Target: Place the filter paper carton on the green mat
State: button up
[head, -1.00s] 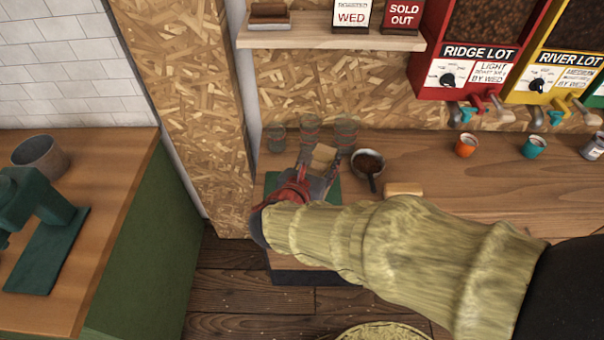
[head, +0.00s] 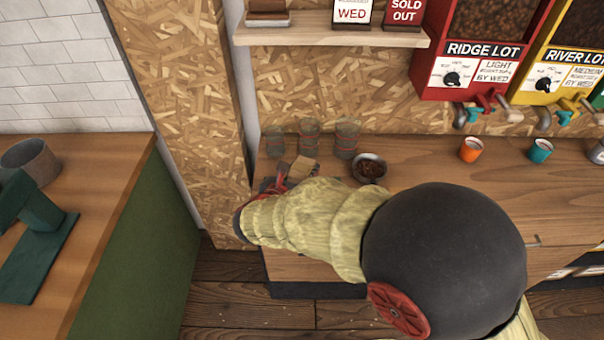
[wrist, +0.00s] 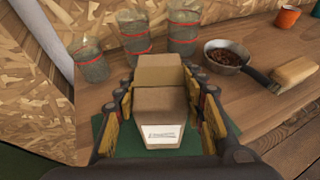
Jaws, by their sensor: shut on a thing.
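The filter paper carton is a tan-brown box with a white label on its near end. It shows in the wrist view (wrist: 160,100) between the fingers and in the head view (head: 303,167). My gripper (wrist: 168,100) is shut on it, with fingers along both sides. The green mat (wrist: 226,132) lies on the counter below the carton and fingers. The carton covers the middle of the mat, and I cannot tell whether its underside touches it. In the head view my arm hides most of the mat.
Several glass jars with red bands (head: 310,140) stand behind the carton. Orange (head: 471,150) and teal (head: 540,151) cups stand farther right. A shelf (head: 330,37) hangs above.

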jog(key=shift+f, duration=0.1)
jog(key=o, duration=1.2)
